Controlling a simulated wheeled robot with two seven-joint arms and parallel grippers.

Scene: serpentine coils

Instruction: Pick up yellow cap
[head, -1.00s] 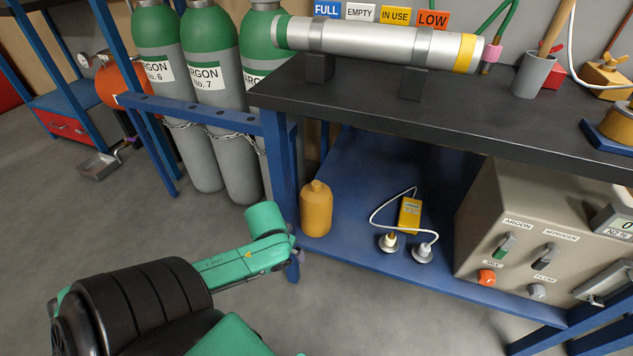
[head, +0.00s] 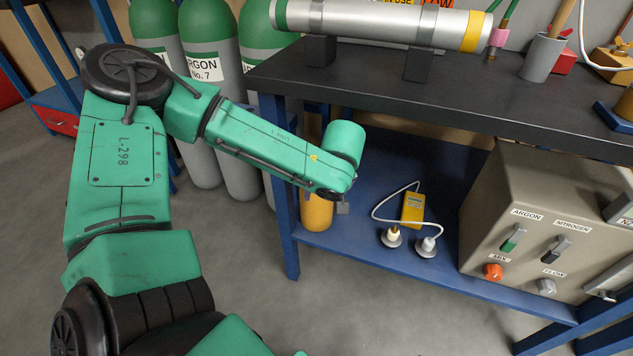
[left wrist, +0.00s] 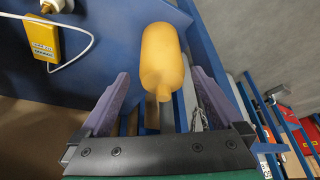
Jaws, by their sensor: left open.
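A yellow-orange, bottle-shaped cap (head: 317,212) with a narrow neck stands on the blue lower shelf beside the front-left leg. My left forearm hides its top in the head view. In the left wrist view the cap (left wrist: 162,60) lies ahead of my left gripper, its neck pointing toward me between the fingers' lines. My left gripper (left wrist: 160,80) is open and empty, its purple-grey fingers on either side of the view. In the head view only a small part of the left gripper (head: 342,207) shows, close to the cap. My right gripper is out of view.
The black bench top (head: 400,90) overhangs the shelf (head: 345,245). A yellow meter (head: 412,208) with a white cable and two fittings (head: 408,243) lie right of the cap. A beige gas box (head: 535,215) stands further right. Argon cylinders (head: 212,120) stand behind left.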

